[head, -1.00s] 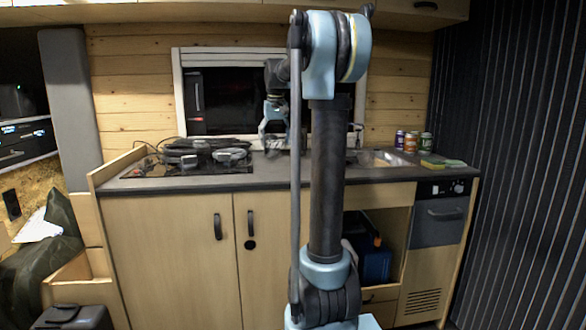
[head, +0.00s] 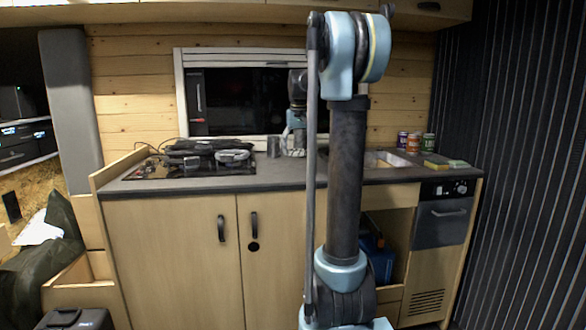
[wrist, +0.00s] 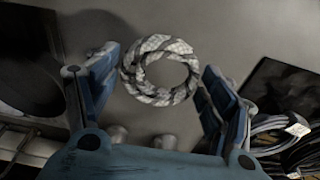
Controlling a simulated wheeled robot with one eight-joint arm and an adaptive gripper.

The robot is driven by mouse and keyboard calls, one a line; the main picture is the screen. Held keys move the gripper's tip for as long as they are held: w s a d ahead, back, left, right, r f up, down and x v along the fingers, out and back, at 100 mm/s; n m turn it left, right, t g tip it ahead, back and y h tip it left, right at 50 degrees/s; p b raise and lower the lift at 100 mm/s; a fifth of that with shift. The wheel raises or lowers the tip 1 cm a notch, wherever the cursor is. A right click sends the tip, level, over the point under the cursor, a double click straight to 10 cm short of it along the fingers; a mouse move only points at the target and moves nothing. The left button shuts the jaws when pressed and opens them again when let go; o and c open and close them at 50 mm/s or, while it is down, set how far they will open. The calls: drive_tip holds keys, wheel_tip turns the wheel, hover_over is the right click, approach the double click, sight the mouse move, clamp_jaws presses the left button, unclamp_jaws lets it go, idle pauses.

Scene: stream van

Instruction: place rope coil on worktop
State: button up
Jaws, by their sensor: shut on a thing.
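The rope coil (wrist: 160,70) is a grey-and-white twisted ring. In the wrist view it sits between the blue fingers of my gripper (wrist: 161,63), which is shut on it. The grey worktop (wrist: 225,35) lies behind the coil; I cannot tell whether they touch. In the head view my gripper (head: 296,125) is over the back of the worktop (head: 270,181), between hob and sink, partly hidden by my arm. A small pale part of the coil (head: 291,153) seems to show below it.
A hob with dark gear (head: 205,152) covers the worktop's left. A dark cup (head: 273,147) stands beside my gripper. Several cans (head: 413,142) and a yellow sponge (head: 435,164) are near the sink (head: 385,160). Bundled cables (wrist: 280,140) lie close on the wrist view's right. The front middle worktop is clear.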

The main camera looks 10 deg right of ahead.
sight(297, 171)
drive_tip(key=shift+f, duration=3.4)
drive_tip(key=o, duration=1.1)
drive_tip(key=r, duration=0.4)
drive_tip(key=s+r, duration=0.1)
drive_tip(key=r, duration=0.3)
drive_tip(key=s+r, duration=0.1)
drive_tip(key=r, duration=0.3)
drive_tip(key=s+f, duration=0.6)
drive_tip(key=s, duration=0.5)
drive_tip(key=s+f, duration=0.6)
drive_tip(key=s, duration=0.5)
drive_tip(key=s+a+f, duration=0.1)
drive_tip(key=s+f, duration=1.5)
drive_tip(key=f, duration=0.3)
drive_tip(key=shift+s+t, duration=0.3)
